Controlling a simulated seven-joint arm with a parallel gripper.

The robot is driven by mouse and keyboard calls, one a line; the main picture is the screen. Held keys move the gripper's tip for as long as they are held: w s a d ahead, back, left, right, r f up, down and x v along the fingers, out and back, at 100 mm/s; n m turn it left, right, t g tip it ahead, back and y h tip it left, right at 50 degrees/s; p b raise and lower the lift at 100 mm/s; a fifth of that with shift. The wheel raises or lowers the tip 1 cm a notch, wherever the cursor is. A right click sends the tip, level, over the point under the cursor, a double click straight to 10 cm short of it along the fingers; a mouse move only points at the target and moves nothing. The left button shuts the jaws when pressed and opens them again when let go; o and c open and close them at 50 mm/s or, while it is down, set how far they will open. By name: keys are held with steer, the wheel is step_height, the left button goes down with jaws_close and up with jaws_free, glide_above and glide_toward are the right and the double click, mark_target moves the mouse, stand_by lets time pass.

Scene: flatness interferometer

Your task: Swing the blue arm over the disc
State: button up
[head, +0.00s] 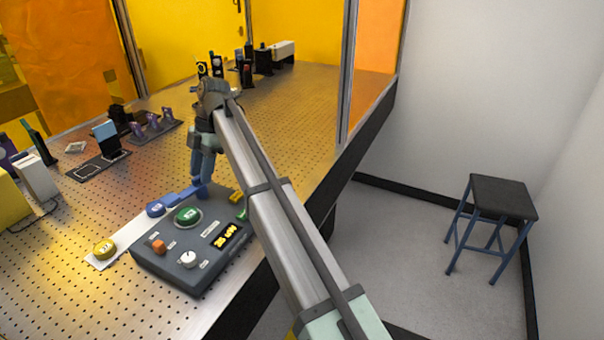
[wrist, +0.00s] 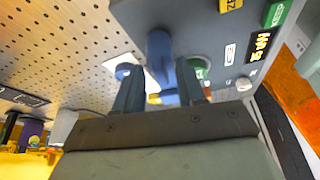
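In the head view the blue arm (head: 180,197) lies flat, from a round blue hub (head: 157,208) towards the upper right, beside the control box. A yellow disc (head: 103,250) lies on the white strip (head: 125,235), lower left of the hub. My gripper (head: 204,178) points down at the blue arm's far end. In the wrist view a blue upright peg (wrist: 159,55) shows between the two dark fingers of my gripper (wrist: 160,75), which stand apart. I see no clear grip on it. The fingers partly hide the blue arm and what lies below.
The dark control box (head: 190,255) with a green button (head: 187,214), an orange knob and a lit display stands by the table's right edge. Optics stand further back on the perforated table (head: 50,280). A stool (head: 500,200) stands on the floor, right.

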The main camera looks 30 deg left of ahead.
steer(key=m, duration=0.2)
steer(key=m+y, duration=0.1)
steer(key=m, duration=0.1)
steer(key=d+m+t+y, duration=0.1)
steer(key=m, duration=0.1)
steer(key=shift+s, duration=0.25)
steer(key=v, duration=1.4)
steer(key=w+d+f+m+t, duration=0.1)
steer(key=w+d+f+m, duration=0.3)
steer(key=d+f+m, duration=0.1)
steer(key=w+d+f+m+t+y, duration=0.1)
steer(key=w+d+f+m, duration=0.4)
steer(key=d+f, duration=0.2)
steer(key=w+d+f+m+t, duration=0.1)
steer(key=w+d+f+m, duration=0.4)
steer(key=d+f, duration=0.1)
steer(key=shift+d+f+t+y, duration=0.15)
steer(key=shift+d+t+y, duration=0.05)
steer(key=shift+t+y, duration=0.2)
steer(key=shift+w+d+f, duration=0.35)
steer(key=shift+w+d, duration=0.25)
steer(key=shift+d, duration=0.15)
steer(key=shift+o, duration=0.4)
